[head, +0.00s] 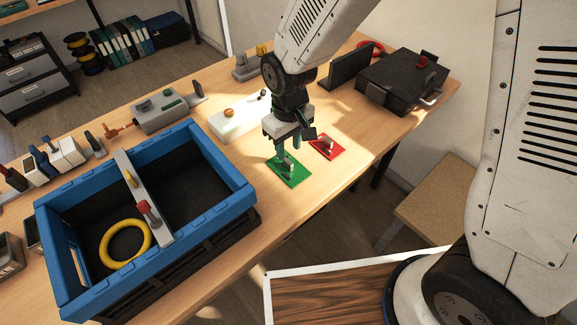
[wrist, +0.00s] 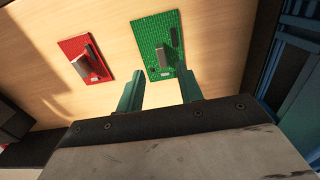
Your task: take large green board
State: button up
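The large green board (head: 289,172) lies flat on the wooden table, to the right of the blue crate, with a small upright grey piece on it. It also shows in the wrist view (wrist: 152,32), just beyond the fingertips. My gripper (head: 284,158) is above the green board, pointing down. In the wrist view its two teal fingers (wrist: 160,86) are spread apart with nothing between them. In the head view the fingers hide part of the board. A smaller red board (head: 327,147) with an upright piece lies to the right; it also shows in the wrist view (wrist: 85,59).
The blue crate (head: 226,205) stands left of the green board, holding a yellow ring (head: 124,242). A black case (head: 404,80) sits at the table's right end. A white block (head: 238,118) lies behind the boards. Bare tabletop surrounds both boards.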

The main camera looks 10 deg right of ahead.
aim_at(288, 161)
jog(key=f, duration=0.4)
jog(key=shift+s+f, duration=0.2)
jog(key=shift+f, duration=0.05)
jog(key=shift+c, duration=0.3)
grip_shut()
jog(key=shift+r, duration=0.15)
